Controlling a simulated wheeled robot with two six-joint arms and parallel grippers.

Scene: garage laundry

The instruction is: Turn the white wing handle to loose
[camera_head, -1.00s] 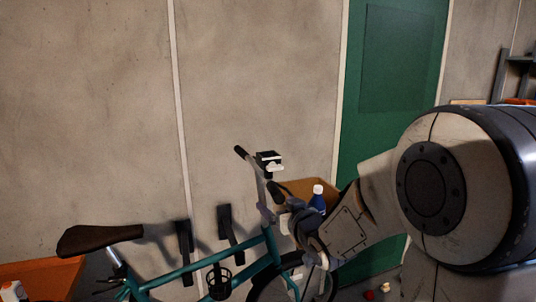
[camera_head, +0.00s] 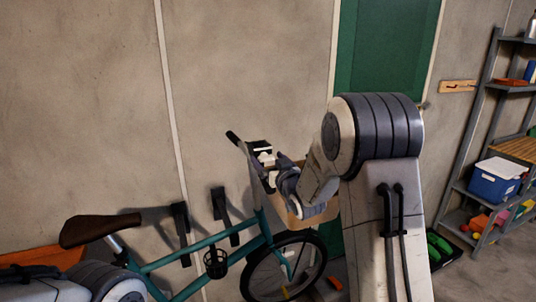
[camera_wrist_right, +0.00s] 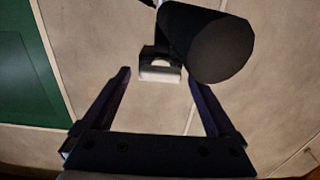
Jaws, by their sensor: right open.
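The white wing handle (camera_head: 264,150) is a small pale piece on a black mount at the teal bicycle's handlebar. In the right wrist view the white handle (camera_wrist_right: 160,74) shows between and just beyond my fingertips, under a black block. My right gripper (camera_head: 273,167) is at the handlebar, close to the handle and partly hidden by its own wrist. In the right wrist view its two fingers (camera_wrist_right: 160,84) are spread apart with nothing held. A thick black cylinder, apparently a handlebar grip (camera_wrist_right: 208,43), lies just beyond the right finger. My left gripper is out of view.
The bicycle (camera_head: 205,244) stands before a concrete wall. A tan basket (camera_head: 330,207) is partly behind my right arm. A shelf rack (camera_head: 468,152) with a blue cooler (camera_head: 496,180) stands at the right. A green door (camera_head: 385,60) is behind.

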